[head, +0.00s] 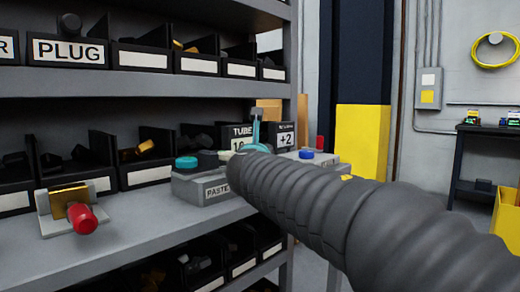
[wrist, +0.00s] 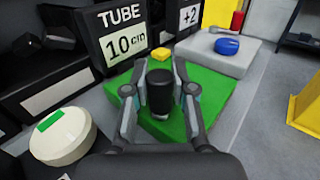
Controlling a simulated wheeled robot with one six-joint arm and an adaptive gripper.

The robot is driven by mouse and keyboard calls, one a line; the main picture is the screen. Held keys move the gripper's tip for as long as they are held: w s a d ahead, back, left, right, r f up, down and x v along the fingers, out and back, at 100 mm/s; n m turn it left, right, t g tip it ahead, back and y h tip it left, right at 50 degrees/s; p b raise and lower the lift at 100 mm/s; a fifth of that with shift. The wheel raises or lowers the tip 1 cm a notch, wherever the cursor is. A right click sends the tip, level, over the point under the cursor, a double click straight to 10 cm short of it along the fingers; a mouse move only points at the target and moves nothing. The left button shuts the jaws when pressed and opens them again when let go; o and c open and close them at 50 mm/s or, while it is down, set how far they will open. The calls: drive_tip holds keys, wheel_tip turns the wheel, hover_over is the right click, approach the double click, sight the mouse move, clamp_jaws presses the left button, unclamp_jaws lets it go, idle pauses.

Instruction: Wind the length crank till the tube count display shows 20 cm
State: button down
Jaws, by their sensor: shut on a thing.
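The tube count display (wrist: 125,42) reads "TUBE 10 cm" in the wrist view. It is partly hidden behind my arm in the head view (head: 240,132). My gripper (wrist: 158,88) is shut on an upright black knob (wrist: 160,95), which looks like the crank's handle, with one finger on either side. The knob stands over a green surface (wrist: 205,105). The rest of the crank below the knob is mostly hidden. In the head view my arm covers most of the crank.
A second display reading "+2" (wrist: 189,14) stands beside the first. A white dial with a green mark (wrist: 62,135) is at lower left, a yellow button (wrist: 160,54) behind the knob, and a blue knob (wrist: 227,46) farther right. A red-handled fixture (head: 82,218) sits on the shelf.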

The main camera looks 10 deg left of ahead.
drive_tip(key=c, duration=0.9)
unclamp_jaws()
drive_tip(key=shift+c, duration=0.2)
drive_tip(key=s, duration=1.2)
drive_tip(key=shift+d, duration=0.3)
